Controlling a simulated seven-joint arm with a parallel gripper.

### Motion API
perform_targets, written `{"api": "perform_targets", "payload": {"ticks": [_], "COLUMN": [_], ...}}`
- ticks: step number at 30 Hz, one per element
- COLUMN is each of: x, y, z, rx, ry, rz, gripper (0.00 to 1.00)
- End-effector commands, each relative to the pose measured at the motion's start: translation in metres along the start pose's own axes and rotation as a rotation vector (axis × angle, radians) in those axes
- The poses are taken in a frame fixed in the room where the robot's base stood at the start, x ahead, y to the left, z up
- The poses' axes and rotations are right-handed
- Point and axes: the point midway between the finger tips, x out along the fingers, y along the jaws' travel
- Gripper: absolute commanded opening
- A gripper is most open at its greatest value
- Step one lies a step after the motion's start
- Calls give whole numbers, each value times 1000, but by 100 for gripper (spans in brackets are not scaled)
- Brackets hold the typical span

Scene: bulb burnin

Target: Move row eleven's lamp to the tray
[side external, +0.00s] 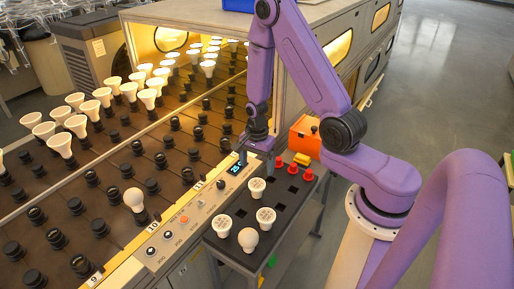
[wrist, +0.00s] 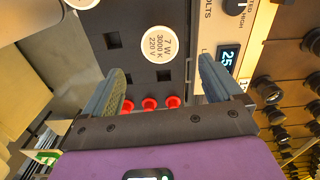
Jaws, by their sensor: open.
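My gripper (side external: 262,156) is open and empty above the far left end of the black tray (side external: 287,205). In the wrist view its fingers (wrist: 159,75) stand apart, with nothing between them but tray below. The tray holds white lamps: one (side external: 257,187) near its middle, one (side external: 265,217), one (side external: 222,225), and a round bulb (side external: 248,239) at the near end. The wrist view shows a lamp face marked 7 W 3000 K 220 V (wrist: 160,43). The label 11 (side external: 197,186) is on the rack edge; the nearest socket (side external: 188,176) beside it looks empty. I cannot tell which lamp belongs to row eleven.
A round white bulb (side external: 134,199) stands in the rack near label 10 (side external: 152,226). Several white reflector lamps (side external: 60,144) stand farther back. Red plugs (side external: 295,168) sit at the tray's far end, by an orange box (side external: 305,137). A control panel (side external: 185,220) separates rack and tray.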

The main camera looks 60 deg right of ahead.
Motion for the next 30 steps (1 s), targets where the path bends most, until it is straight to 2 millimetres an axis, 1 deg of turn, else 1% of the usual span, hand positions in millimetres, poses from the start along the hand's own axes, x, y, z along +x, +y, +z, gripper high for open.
{"api": "perform_targets", "payload": {"ticks": [1, 6, 13, 18, 30], "x": [-8, -30, -52, -60, -61], "y": [-1, -1, -1, 0, 0], "z": [0, 0, 0, 0, 1], "rx": [0, 2, 0, 0, -9], "ry": [1, 1, 0, 0, 0], "rz": [-4, -4, -3, -1, 0], "gripper": [92, 92, 92, 92, 92]}}
